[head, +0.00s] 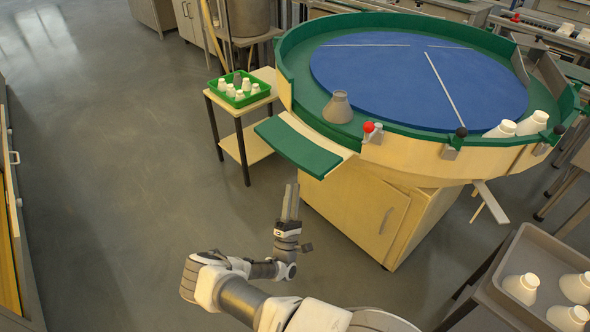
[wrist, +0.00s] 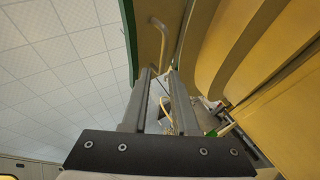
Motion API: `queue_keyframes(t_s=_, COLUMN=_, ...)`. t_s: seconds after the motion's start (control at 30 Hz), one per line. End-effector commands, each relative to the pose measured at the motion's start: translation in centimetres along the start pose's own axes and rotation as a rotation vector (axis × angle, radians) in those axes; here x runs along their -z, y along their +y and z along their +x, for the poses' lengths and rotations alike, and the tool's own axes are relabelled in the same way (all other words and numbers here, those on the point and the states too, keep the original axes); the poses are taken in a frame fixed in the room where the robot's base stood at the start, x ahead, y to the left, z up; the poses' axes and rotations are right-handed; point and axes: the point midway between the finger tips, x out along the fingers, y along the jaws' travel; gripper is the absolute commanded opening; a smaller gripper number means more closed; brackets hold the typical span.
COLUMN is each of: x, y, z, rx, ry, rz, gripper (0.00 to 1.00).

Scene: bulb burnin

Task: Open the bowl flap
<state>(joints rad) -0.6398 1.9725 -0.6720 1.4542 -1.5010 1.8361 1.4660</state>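The bowl (head: 283,68) is a large round feeder with green inner walls and a blue disc. Its flap (head: 298,148), a curved green panel, lies folded outward at a gap in the wall at the front left. My gripper (head: 290,190) is just below and in front of the flap, fingers pointing up. In the wrist view the two fingers (wrist: 161,72) stand apart with a gap between them. A tan bent handle (wrist: 162,32) shows beyond the fingertips, against a dark panel, seemingly the flap's underside. Whether the fingers touch it I cannot tell.
A red-knobbed latch (head: 369,128) and a black-knobbed one (head: 461,132) sit on the bowl rim. A side table holds a green tray (head: 225,101) of white pieces. Floor at left is clear.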

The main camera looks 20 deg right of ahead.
Motion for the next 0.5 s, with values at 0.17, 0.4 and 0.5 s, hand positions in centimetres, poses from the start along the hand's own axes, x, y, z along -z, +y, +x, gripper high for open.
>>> queue_keyframes(t_s=0.17, x=0.0, y=0.0, z=-3.9, rx=0.001, ry=0.003, rz=0.001, gripper=0.27)
queue_keyframes(t_s=0.4, x=0.0, y=-0.1, z=-6.6, rx=0.002, ry=0.0, rz=-0.001, gripper=0.27)
queue_keyframes(t_s=0.5, x=0.0, y=-0.1, z=-6.9, rx=0.002, ry=0.0, rz=-0.001, gripper=0.27)
